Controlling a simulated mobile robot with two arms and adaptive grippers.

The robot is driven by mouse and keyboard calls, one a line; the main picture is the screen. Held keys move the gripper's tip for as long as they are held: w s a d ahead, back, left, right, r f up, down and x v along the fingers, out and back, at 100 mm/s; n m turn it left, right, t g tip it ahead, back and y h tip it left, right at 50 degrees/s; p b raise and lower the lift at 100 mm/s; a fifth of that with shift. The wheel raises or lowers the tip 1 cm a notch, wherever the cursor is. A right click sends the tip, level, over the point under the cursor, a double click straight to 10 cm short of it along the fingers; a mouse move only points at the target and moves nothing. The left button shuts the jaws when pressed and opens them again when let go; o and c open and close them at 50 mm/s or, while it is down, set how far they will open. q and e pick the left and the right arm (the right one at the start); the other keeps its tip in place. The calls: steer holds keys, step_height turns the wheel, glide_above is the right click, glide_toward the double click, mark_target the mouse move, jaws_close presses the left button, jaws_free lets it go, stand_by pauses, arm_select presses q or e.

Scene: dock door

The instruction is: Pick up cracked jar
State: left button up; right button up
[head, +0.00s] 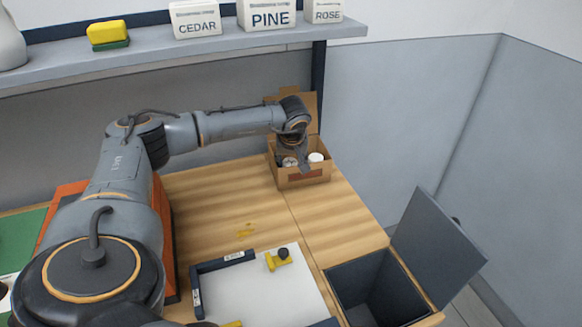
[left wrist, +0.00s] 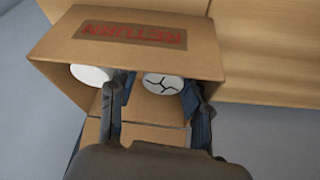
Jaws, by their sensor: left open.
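The cracked jar (left wrist: 162,84) shows its white lid with dark crack lines inside an open cardboard box (left wrist: 190,50) in the left wrist view. My left gripper (left wrist: 157,93) is open, with one finger on each side of this jar; I cannot tell whether they touch it. In the head view my left gripper (head: 303,163) reaches down into the box (head: 302,180) at the far end of the table, and the cracked jar (head: 289,161) is partly hidden there. A plain white lid (left wrist: 92,74) sits beside it, also seen in the head view (head: 316,157). My right gripper is not in view.
The box front carries a red label reading RETURN (left wrist: 132,35). A dark open bin (head: 375,288) with a raised lid is at the right. A white mat (head: 250,298) with a yellow item (head: 278,260) lies in front. A shelf (head: 165,60) runs above the table.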

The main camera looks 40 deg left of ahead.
arm_select(q)
steer(key=shift+s, duration=0.1)
steer(key=c, duration=0.9)
